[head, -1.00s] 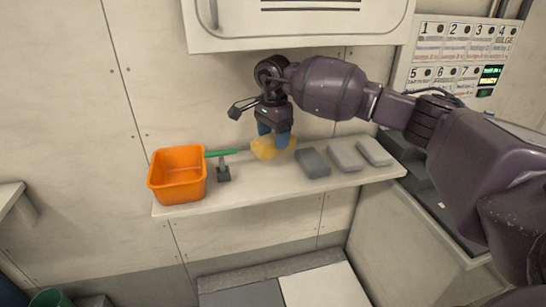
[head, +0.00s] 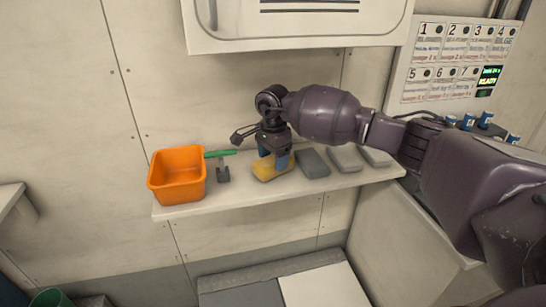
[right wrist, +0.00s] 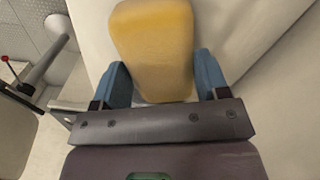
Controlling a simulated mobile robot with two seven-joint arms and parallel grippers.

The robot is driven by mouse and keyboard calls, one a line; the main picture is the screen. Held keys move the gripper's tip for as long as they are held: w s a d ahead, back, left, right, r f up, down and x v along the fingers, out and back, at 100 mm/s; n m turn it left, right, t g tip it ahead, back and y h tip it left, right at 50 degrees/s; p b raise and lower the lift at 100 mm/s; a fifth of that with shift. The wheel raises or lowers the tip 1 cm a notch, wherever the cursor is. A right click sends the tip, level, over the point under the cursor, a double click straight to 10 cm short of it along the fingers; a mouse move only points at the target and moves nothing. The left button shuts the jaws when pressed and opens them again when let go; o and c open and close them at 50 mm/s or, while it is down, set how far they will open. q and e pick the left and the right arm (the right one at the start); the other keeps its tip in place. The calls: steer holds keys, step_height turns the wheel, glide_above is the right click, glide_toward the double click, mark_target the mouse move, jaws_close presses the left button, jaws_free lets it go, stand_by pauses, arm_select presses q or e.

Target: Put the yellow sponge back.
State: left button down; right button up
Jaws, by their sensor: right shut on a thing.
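The yellow sponge (head: 265,172) is at the shelf (head: 232,195), left of a row of grey blocks. It looks to be resting on the shelf surface. My right gripper (head: 274,162) points down over it, with its blue fingers on either side, shut on it. In the right wrist view the sponge (right wrist: 154,45) fills the space beyond and between the blue fingers. My left gripper is in no view.
Grey blocks (head: 313,163) (head: 345,158) stand close to the right of the sponge. An orange bin (head: 177,190) is at the shelf's left, with a green-handled tool (head: 222,170) between bin and sponge. A cabinet (head: 300,25) hangs above.

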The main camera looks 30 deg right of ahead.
mark_target(273, 159)
steer(key=o, duration=0.9)
steer(key=shift+f, duration=0.1)
steer(key=shift+r, duration=3.9)
